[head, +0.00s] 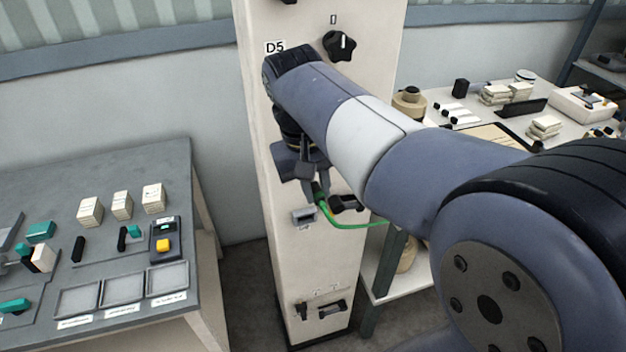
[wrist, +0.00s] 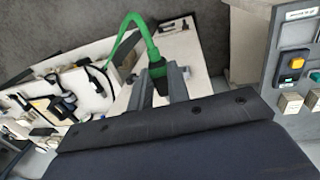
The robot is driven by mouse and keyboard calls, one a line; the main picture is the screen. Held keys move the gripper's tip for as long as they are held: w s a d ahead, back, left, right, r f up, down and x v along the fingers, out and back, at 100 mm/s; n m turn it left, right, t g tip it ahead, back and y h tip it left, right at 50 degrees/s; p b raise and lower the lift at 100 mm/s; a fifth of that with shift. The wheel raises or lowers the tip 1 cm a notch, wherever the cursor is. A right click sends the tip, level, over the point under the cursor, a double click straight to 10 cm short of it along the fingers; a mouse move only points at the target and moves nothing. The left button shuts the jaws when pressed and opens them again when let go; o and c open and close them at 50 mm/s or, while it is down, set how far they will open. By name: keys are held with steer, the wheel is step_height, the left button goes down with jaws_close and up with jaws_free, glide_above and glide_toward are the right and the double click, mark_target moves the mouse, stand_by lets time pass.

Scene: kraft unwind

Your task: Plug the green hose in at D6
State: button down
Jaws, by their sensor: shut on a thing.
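My gripper (head: 316,188) is in front of the pale upright column (head: 282,255) and is shut on the end of the green hose (head: 340,224). In the wrist view the hose (wrist: 136,24) curves into a dark plug end (wrist: 157,72) between the two grey fingers (wrist: 158,88). In the head view the hose runs down and right from the fingers, past the column's edge. A grey fitting (head: 303,216) is on the column just below the gripper, with a small label too blurred to read. I cannot tell whether the plug touches it.
A black knob (head: 340,45) is high on the column, partly near my arm. Small black fittings (head: 332,308) are low on it. A grey bench (head: 110,232) with trays and boxes stands left. A cluttered white table (head: 440,105) stands right, behind my arm.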

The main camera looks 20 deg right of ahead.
steer(key=w+p, duration=0.1)
steer(key=w, duration=0.5)
steer(key=shift+p, duration=0.35)
stand_by(0.3)
steer(key=shift+w, duration=0.1)
steer(key=shift+w+p, duration=1)
steer(key=shift+p, duration=0.35)
stand_by(2.2)
steer(key=c, duration=1.3)
jaws_free()
steer(key=shift+o, duration=0.2)
steer(key=shift+f, duration=0.1)
